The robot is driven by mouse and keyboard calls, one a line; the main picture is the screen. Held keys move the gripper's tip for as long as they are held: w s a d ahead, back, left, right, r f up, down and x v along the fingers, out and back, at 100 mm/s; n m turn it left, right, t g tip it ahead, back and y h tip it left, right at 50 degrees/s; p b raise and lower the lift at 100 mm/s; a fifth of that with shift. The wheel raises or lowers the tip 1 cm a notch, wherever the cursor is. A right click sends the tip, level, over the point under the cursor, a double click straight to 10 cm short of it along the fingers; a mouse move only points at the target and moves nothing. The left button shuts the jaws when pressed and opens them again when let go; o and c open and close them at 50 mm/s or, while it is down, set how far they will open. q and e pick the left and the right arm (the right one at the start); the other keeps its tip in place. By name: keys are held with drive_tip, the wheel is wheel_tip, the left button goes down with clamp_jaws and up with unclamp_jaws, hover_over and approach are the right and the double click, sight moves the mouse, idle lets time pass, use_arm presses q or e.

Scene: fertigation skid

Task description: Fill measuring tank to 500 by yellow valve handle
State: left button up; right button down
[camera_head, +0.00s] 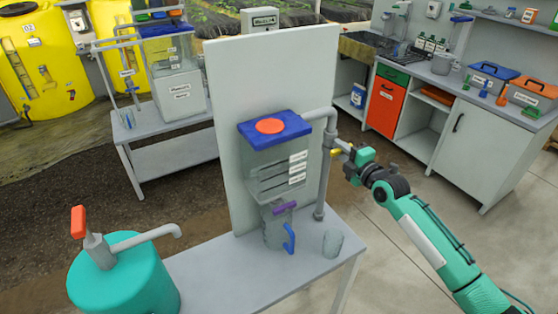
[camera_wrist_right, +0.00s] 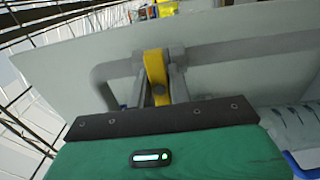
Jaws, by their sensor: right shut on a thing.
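The measuring tank (camera_head: 262,170) is a clear box with a blue lid (camera_head: 258,131) and an orange disc on top, fixed to a pale upright panel. White labels mark its side; their text and the liquid level are too small to read. A grey pipe (camera_head: 320,115) runs from its top to the right and down. The yellow valve handle (camera_head: 336,152) sits on this pipe, mostly hidden by my right gripper (camera_head: 343,148) in the head view. In the right wrist view my gripper (camera_wrist_right: 162,85) is shut with its fingers around the yellow handle (camera_wrist_right: 155,66). My left gripper is out of view.
Below the tank are a purple handle (camera_head: 286,208) and a blue curved outlet (camera_head: 289,240). A clear cup (camera_head: 333,243) stands on the bench (camera_head: 235,270). A teal drum (camera_head: 125,283) with a red-handled pump stands front left. Cabinets (camera_head: 468,140) line the back right; the floor between is clear.

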drive_tip(key=shift+f, duration=0.1)
drive_tip(key=shift+f+n+b, duration=0.1)
drive_tip(key=shift+n+b, duration=0.9)
drive_tip(key=shift+n, duration=0.1)
drive_tip(key=n+b, duration=0.1)
drive_tip(key=n, duration=0.1)
drive_tip(key=shift+n, duration=1.2)
idle(5.4)
